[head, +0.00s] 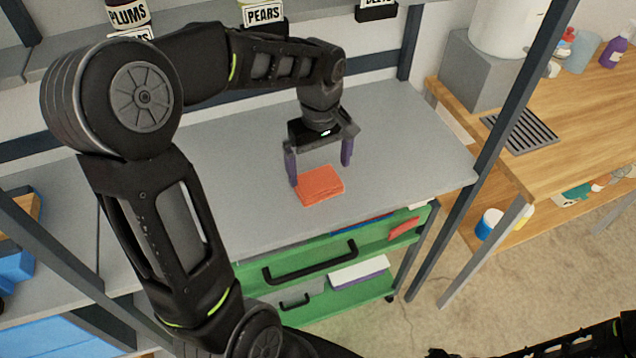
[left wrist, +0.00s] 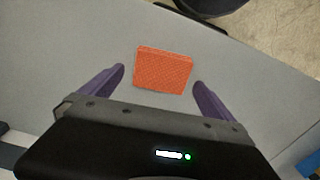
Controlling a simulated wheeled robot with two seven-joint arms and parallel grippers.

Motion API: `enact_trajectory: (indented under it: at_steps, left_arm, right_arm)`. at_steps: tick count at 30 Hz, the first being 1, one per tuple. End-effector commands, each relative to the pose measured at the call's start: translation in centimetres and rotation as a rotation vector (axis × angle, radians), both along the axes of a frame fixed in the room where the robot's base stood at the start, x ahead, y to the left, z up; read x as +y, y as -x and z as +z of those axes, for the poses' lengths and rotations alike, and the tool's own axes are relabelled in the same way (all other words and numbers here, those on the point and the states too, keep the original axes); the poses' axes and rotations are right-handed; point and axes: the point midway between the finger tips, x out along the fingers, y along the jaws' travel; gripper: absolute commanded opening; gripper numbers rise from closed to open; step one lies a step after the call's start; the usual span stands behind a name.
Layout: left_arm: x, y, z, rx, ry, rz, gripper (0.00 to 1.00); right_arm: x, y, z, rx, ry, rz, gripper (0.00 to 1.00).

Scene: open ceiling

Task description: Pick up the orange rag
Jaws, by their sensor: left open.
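The orange rag (head: 320,186) is folded into a flat rectangle. It lies on the grey shelf surface (head: 400,160) near the front edge. It also shows in the left wrist view (left wrist: 163,70), ahead of the fingers and between their lines. My left gripper (head: 319,170) points down above the shelf with its purple fingers spread wide. In the left wrist view the gripper (left wrist: 158,78) is open and empty, with a finger to each side of the rag. In the head view the left finger's tip overlaps the rag's left edge. I cannot tell whether it touches. My right gripper is not in view.
Below the shelf is a green drawer cart (head: 345,248) with black handles. A dark upright post (head: 490,150) stands at the shelf's right end. A wooden counter (head: 560,120) is beyond it. Labelled containers, such as PEARS (head: 263,14), stand at the back. The shelf around the rag is clear.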

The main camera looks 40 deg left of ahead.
Motion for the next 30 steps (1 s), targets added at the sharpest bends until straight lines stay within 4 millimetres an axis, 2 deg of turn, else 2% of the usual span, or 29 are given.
enact_trajectory:
  at_steps: [7,12,30]
  left_arm:
    - [0.2,0.3,-2.9,0.007,0.002,0.001,1.00]
    - [0.2,0.2,-4.9,0.004,0.001,0.000,1.00]
    - [0.3,0.2,-5.0,0.001,0.000,0.000,1.00]
  right_arm:
    - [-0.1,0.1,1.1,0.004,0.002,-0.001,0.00]
    - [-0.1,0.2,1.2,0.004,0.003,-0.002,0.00]
    - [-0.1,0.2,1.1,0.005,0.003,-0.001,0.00]
